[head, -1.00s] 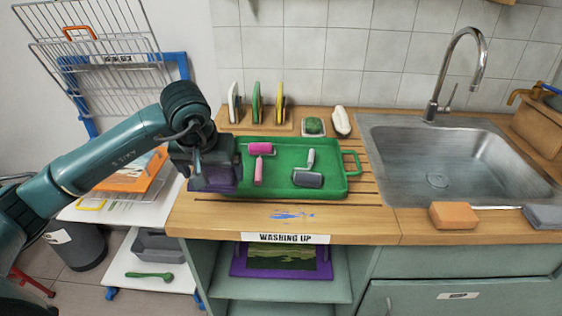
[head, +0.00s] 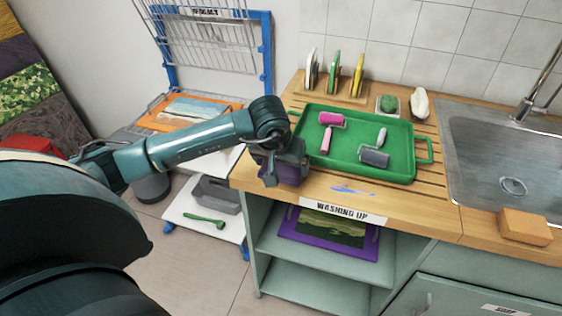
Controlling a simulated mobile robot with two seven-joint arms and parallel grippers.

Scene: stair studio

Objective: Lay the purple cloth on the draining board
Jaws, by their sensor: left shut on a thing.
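My left gripper (head: 271,178) is at the left front corner of the wooden counter, pointing down. It is shut on the dark purple cloth (head: 287,173), which shows as a small bunched patch under and beside the fingers. The gripper hides part of the cloth, and I cannot tell whether it touches the wood. The grooved draining board (head: 432,178) lies to the right, mostly covered by a green tray (head: 401,150). My right gripper is not in view.
The tray holds a pink roller (head: 331,121) and a grey roller (head: 375,156). The sink (head: 490,175) is at right, with an orange sponge (head: 525,226) at its front edge. A purple-framed picture (head: 290,220) lies on the shelf below. A wire rack (head: 205,45) stands left.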

